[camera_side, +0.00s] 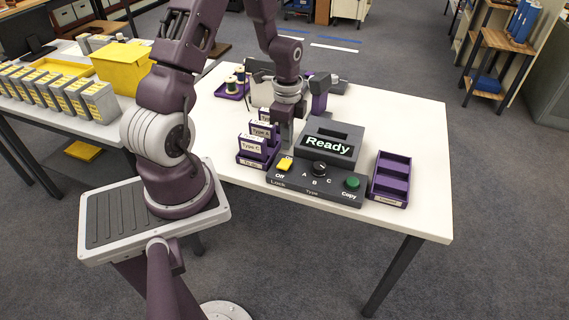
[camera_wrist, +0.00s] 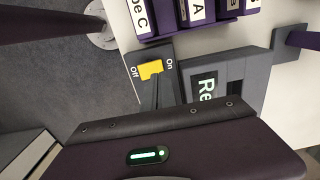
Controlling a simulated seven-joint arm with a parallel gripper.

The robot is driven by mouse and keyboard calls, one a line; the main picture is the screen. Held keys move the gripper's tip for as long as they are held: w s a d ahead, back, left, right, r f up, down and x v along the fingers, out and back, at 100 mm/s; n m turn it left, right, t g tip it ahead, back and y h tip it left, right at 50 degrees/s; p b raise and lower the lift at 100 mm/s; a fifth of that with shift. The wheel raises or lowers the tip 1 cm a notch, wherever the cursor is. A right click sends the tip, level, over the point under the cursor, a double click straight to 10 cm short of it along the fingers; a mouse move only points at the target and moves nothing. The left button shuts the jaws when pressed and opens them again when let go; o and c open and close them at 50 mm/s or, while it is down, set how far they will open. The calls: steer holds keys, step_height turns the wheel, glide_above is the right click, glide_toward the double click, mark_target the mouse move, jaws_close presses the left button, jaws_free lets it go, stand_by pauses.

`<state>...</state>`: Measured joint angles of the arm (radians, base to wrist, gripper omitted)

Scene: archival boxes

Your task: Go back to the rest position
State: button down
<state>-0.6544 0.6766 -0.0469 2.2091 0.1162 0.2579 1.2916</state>
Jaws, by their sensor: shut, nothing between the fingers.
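My gripper (camera_side: 286,145) is shut and empty, pointing down just above and behind the yellow lock switch (camera_side: 284,163) on the dark grey control panel. In the wrist view the yellow switch (camera_wrist: 151,70) sits between the words Off and On, and the dark fingertips (camera_wrist: 157,98) are right beside it. I cannot tell whether they touch it. The grey machine (camera_side: 318,130) behind the panel shows "Ready" on its display. The panel also has a black knob (camera_side: 319,169) marked A, B, C and a green Copy button (camera_side: 351,183).
A purple holder (camera_side: 250,163) with labelled cartridges, one marked Type C, stands left of the panel. An empty purple tray (camera_side: 389,184) stands to its right. Spools (camera_side: 236,84) and more equipment are behind. The white table (camera_side: 420,120) is clear at the right.

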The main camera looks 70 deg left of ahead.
steer(key=shift+r, duration=0.75)
steer(key=d+r+n+t+y, duration=0.1)
steer(key=d+r+n, duration=0.1)
steer(key=d+r, duration=0.35)
steer(key=d+r+n+t, duration=0.1)
steer(key=d+r, duration=0.2)
steer(key=r, duration=0.6)
steer(key=s+d+r+n+t, duration=0.1)
steer(key=s+d+r+n, duration=0.2)
steer(key=s+d+r, duration=0.2)
steer(key=s+d+r+n+t+h, duration=0.1)
steer(key=s+d+r+n+t, duration=0.1)
steer(key=s, duration=0.6)
steer(key=d+r+n, duration=0.1)
steer(key=d+r, duration=0.1)
steer(key=d, duration=0.1)
steer(key=shift+s+d+r+t, duration=0.3)
steer(key=shift+d+r, duration=0.05)
steer(key=shift+r, duration=0.05)
